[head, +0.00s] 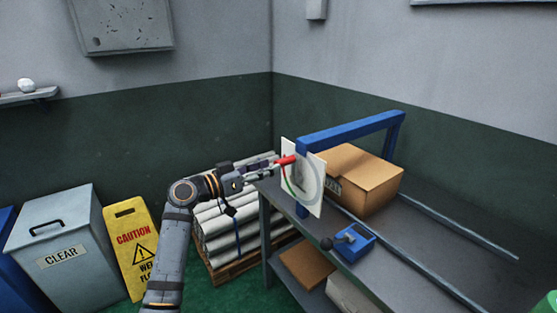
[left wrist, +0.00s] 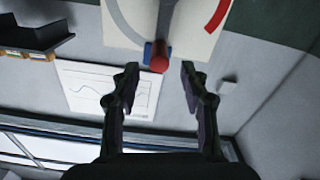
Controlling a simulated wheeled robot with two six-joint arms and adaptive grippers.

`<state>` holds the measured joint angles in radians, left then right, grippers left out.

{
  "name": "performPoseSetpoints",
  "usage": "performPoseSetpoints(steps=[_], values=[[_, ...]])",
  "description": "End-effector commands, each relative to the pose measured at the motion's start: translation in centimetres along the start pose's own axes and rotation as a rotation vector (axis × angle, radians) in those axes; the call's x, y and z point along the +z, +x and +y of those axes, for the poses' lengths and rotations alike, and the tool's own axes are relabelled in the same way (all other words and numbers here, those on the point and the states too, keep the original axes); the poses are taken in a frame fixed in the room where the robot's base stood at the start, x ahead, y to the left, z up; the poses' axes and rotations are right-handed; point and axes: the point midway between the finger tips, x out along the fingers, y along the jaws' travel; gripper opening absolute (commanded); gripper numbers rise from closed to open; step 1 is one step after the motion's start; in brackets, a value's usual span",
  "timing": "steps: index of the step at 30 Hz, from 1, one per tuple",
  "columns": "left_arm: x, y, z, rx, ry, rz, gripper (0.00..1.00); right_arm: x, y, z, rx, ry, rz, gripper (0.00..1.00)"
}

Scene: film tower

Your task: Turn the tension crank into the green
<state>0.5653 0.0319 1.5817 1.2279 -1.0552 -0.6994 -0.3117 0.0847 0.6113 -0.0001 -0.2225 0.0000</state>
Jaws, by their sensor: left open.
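The crank shows as a red handle (head: 287,160) in front of a white dial plate (head: 313,204) on the blue frame's near post. The plate carries a grey ring and a green arc low on its left side. In the left wrist view the red handle (left wrist: 159,60) points at the camera, with a red arc on the plate (left wrist: 190,22) at upper right. My left gripper (head: 272,165) is at the handle, fingers open. In the left wrist view its fingers (left wrist: 159,78) stand on either side of the handle's end, with gaps. My right gripper is not in view.
The blue frame (head: 350,131) stands on a grey bench (head: 440,240). A cardboard box (head: 365,190) sits behind the plate, and a blue block with a black lever (head: 350,244) in front. A pallet of rolls (head: 222,228), a yellow caution sign (head: 133,245) and a CLEAR bin (head: 62,240) stand left.

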Motion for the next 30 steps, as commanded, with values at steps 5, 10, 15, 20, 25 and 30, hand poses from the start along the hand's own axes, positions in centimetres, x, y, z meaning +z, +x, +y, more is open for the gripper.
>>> performPoseSetpoints(steps=[5,10,15,20,25,30], values=[[-0.2,3.2,0.0,0.001,-0.003,0.000,0.45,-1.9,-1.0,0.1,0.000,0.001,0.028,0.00],[0.0,4.5,0.0,-0.002,0.000,-0.001,0.45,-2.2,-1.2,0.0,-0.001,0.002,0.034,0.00],[0.1,4.6,-0.1,-0.002,0.000,-0.001,0.45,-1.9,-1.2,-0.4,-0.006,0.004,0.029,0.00],[0.1,4.6,-0.1,-0.002,0.000,-0.001,0.35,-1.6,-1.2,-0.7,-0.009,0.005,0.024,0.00],[0.1,4.6,-0.1,-0.002,-0.001,-0.001,0.12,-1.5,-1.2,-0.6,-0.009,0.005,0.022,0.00],[0.1,4.6,-0.1,-0.002,-0.001,-0.001,0.00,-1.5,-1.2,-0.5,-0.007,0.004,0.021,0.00]])
